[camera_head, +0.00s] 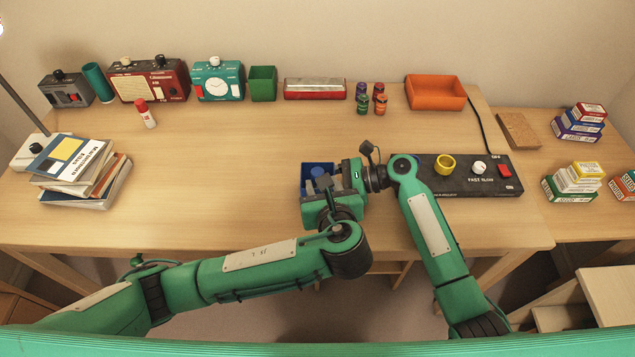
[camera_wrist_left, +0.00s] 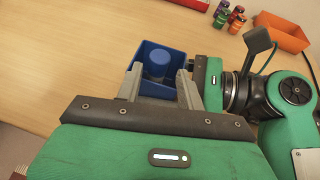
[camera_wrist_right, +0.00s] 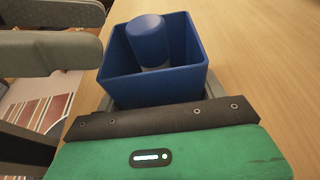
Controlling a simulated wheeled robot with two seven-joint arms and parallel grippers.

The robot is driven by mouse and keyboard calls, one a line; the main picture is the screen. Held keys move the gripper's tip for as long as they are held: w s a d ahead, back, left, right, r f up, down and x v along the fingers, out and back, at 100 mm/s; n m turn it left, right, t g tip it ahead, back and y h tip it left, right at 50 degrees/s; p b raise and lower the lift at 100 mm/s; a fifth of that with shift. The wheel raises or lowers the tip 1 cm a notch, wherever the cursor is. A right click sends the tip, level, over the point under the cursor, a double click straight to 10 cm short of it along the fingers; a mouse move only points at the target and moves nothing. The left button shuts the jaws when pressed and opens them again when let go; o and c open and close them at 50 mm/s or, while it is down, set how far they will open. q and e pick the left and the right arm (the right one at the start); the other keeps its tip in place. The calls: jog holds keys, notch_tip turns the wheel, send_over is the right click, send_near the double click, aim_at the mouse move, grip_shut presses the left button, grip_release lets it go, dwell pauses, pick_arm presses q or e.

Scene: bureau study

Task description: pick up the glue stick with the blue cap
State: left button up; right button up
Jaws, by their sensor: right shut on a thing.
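The glue stick with the blue cap stands upright inside a small blue bin (camera_head: 304,181). Its cap shows in the left wrist view (camera_wrist_left: 158,62) and the right wrist view (camera_wrist_right: 149,40). My right gripper (camera_head: 341,179) is shut on the bin's wall, which fills the right wrist view (camera_wrist_right: 155,87); its fingers are mostly hidden. My left gripper (camera_wrist_left: 156,80) is open above the near side of the bin. Its two fingers are spread, with the cap seen between and beyond them, apart from it.
A book stack (camera_head: 88,175) is at the left. A black control panel (camera_head: 460,180) lies right of the bin, partly behind my right arm. The middle left of the desk is clear.

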pick_arm(q)
jog(key=shift+x, duration=2)
jog(key=shift+f, duration=0.1)
jog(key=c, duration=0.7)
notch_tip(320, 180, up, 10)
jog(key=shift+s+r, duration=0.1)
jog(key=shift+c, duration=0.3)
pick_arm(e)
jog(key=o, duration=0.8)
jog(key=shift+o, duration=0.2)
